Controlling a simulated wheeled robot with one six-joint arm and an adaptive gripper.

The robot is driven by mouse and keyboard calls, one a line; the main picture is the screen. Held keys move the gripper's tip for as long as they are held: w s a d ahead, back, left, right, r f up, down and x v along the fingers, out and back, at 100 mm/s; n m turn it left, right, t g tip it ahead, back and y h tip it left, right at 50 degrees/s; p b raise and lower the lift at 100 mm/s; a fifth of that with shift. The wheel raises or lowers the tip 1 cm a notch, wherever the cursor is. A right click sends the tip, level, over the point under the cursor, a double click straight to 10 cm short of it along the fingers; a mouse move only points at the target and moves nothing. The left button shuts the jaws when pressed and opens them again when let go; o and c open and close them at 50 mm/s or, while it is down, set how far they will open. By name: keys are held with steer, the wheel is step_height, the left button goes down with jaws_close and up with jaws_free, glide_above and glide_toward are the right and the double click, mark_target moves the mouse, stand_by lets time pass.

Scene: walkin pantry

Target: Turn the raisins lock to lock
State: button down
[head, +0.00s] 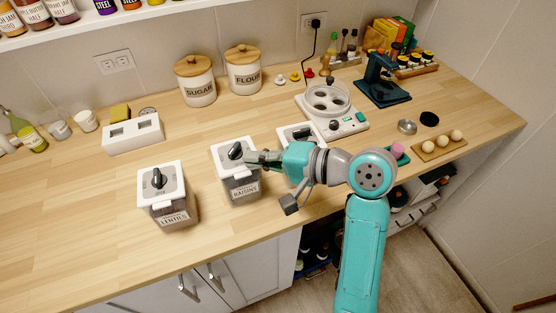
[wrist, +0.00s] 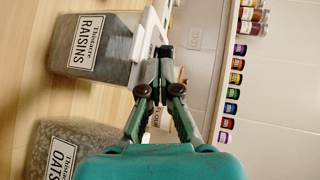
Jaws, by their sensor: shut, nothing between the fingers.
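The raisins container (head: 241,187) is a clear box with a white-rimmed lid and a "RAISINS" label, standing on the counter between two similar boxes. A dark knob (head: 235,150) stands on its lid, angled up to the right. My gripper (head: 250,157) is shut, its tips above the lid just right of the knob; I cannot tell whether they touch it. In the wrist view, the raisins box (wrist: 105,48) lies sideways at the upper left, and my gripper's tips (wrist: 163,52) are beside its lid, the fingers together. The knob is not clearly distinguishable there.
The lentils box (head: 172,207) stands to the left; the oats box (wrist: 75,150) is on the other side, partly behind my arm in the head view. Sugar (head: 195,82) and flour (head: 243,71) canisters stand behind. The counter's left front is clear.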

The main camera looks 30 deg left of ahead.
mark_target(228, 157)
steer(key=shift+a, duration=1.05)
steer(key=shift+s+a+m+t, duration=0.25)
steer(key=shift+m+t, duration=0.25)
steer(key=shift+t, duration=0.1)
steer(key=shift+s+a+m+t, duration=0.2)
steer(key=shift+m+t, duration=0.1)
steer(key=shift+t, duration=0.1)
steer(key=m+t, duration=0.3)
steer(key=t, duration=0.1)
steer(key=shift+s+a+h, duration=0.3)
steer(key=shift+h, duration=0.1)
steer(key=shift+s+a, duration=0.25)
steer(key=shift+a, duration=0.05)
steer(key=shift+f, duration=0.2)
stand_by(0.3)
